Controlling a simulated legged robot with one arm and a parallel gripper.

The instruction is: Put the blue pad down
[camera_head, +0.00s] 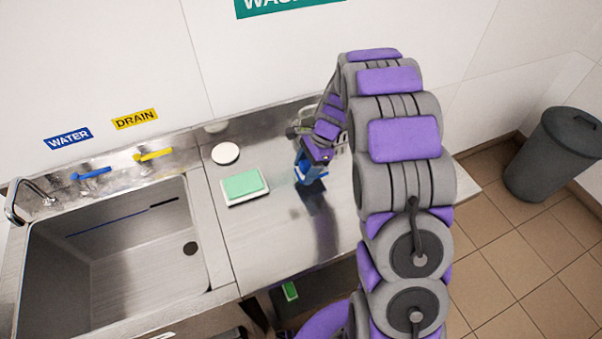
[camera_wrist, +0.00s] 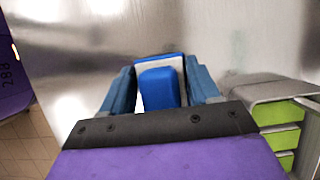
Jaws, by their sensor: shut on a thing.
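My gripper (camera_head: 309,168) is at the end of my arm over the steel counter (camera_head: 262,218), right of the sink. It is shut on the blue pad (camera_wrist: 159,88), which shows between the two blue fingers in the wrist view, with a pale layer around its blue block. In the head view the blue pad is mostly hidden by the gripper. A dark reflection or shadow lies on the counter just below it. I cannot tell whether the pad touches the counter.
A green pad (camera_head: 243,184) on a white base and a round white disc (camera_head: 225,153) lie left of my gripper. The sink (camera_head: 120,240) with blue and yellow levers is further left. A grey bin (camera_head: 555,150) stands at the right. The counter's front middle is clear.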

